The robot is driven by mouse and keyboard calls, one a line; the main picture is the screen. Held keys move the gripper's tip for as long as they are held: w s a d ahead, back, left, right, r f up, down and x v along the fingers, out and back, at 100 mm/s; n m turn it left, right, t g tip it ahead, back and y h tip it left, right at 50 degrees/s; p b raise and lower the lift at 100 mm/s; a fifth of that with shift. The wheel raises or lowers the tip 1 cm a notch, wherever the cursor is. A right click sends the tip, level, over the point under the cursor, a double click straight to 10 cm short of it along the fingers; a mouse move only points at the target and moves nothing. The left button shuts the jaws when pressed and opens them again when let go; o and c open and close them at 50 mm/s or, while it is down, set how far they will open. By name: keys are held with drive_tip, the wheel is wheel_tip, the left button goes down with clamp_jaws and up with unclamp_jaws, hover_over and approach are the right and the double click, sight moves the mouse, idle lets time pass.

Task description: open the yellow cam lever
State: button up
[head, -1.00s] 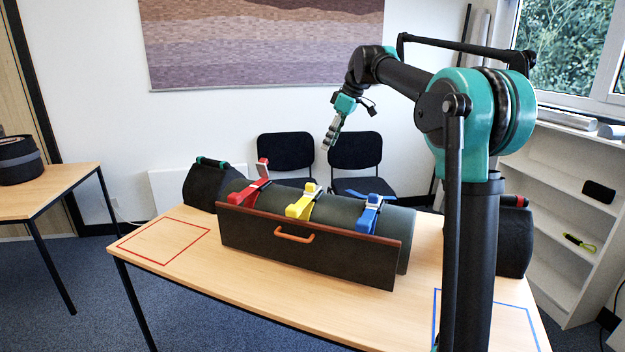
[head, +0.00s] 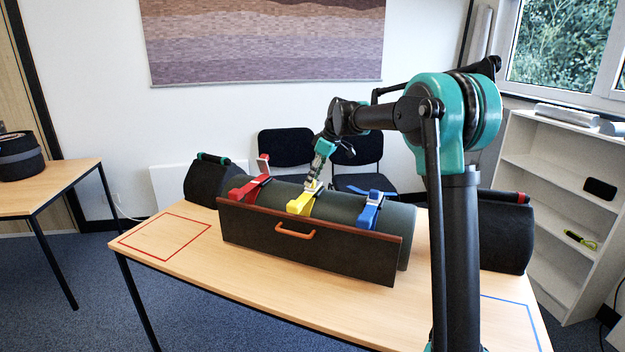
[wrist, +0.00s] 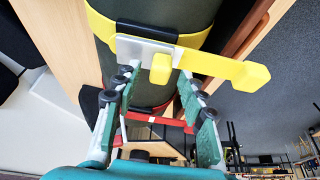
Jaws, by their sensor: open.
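The yellow cam lever (head: 301,205) sits on a yellow strap around the dark green roll (head: 335,208), between the red lever (head: 247,188) and the blue lever (head: 369,212). In the wrist view the yellow lever (wrist: 225,67) lies across the top of the roll, with a pale buckle plate (wrist: 145,50) beside it. My gripper (head: 312,182) is just above the yellow buckle. In the wrist view my gripper (wrist: 153,85) is open, its two fingers apart with the buckle and a yellow tab (wrist: 161,69) near the tips. I cannot tell whether they touch.
A dark board with an orange handle (head: 294,232) stands in front of the roll. Dark bags (head: 505,235) flank the roll on the table (head: 165,267). Red and blue taped outlines mark bare table. The red lever's end stands raised.

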drive_tip(key=shift+a+f, duration=0.15)
drive_tip(key=shift+f, duration=0.3)
clamp_jaws()
